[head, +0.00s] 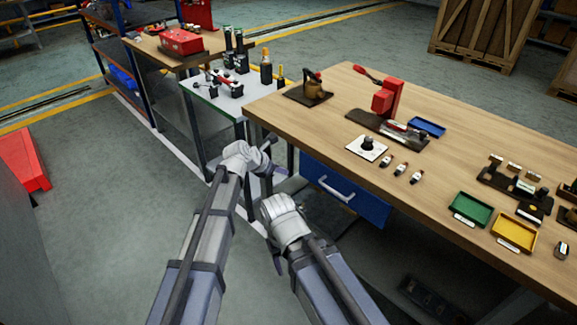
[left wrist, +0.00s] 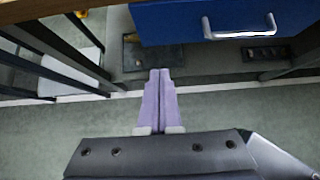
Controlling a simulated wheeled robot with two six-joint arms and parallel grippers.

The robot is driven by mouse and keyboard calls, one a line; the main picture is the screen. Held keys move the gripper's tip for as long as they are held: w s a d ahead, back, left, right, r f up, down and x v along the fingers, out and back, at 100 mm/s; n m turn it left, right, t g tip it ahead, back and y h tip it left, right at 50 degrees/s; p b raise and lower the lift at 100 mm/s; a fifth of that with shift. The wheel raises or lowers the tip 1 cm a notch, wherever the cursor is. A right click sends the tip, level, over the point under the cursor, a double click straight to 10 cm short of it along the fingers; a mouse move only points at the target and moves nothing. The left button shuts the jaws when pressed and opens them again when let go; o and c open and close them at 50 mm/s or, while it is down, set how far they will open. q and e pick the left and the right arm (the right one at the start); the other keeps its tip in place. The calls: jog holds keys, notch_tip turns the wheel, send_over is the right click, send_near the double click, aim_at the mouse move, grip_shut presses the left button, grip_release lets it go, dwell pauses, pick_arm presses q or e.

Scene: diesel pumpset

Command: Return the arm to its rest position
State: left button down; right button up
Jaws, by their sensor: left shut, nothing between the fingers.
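My left gripper (head: 275,170) is past the front left corner of the wooden workbench, partly hidden behind its own wrist in the head view. In the left wrist view its two purple fingers (left wrist: 160,72) are together, with nothing between them. They point toward the open space under the bench, beside the blue drawer. My right gripper (head: 278,264) hangs low in front of the bench, mostly hidden by its own wrist. I cannot tell whether its fingers are open or shut.
The wooden workbench (head: 440,205) bears several tools and trays, including a green tray (head: 472,209) and a yellow tray (head: 514,234). A blue drawer (head: 345,195) with a light handle is under it. A smaller table (head: 204,98) stands behind left. The floor at left is mostly clear.

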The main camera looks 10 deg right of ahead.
pick_arm(q)
jog(key=shift+s+a+r, duration=0.2)
jog(key=shift+a+r, duration=0.1)
jog(key=shift+r, duration=0.05)
jog(key=s+a+f+m+g+y, duration=0.2)
jog(key=s+a+f+m+y, duration=0.15)
jog(key=s+a+m, duration=0.9)
jog(key=s+a+f+m+g+y, duration=0.3)
jog(key=s+a+m+y, duration=0.1)
jog(key=s+a+m, duration=0.85)
jog(key=s+d+r+m+p, duration=0.2)
jog(key=d+r+p, duration=0.3)
jog(key=d, duration=0.1)
jog(key=s+d+r+m+p, duration=0.2)
jog(key=d+r+p, duration=0.3)
jog(key=d, duration=0.1)
jog(key=shift+s+d+r+g+y+p, duration=0.15)
jog(key=shift+s+r+g+y+p, duration=0.1)
jog(key=shift+r+g+y+p, duration=0.15)
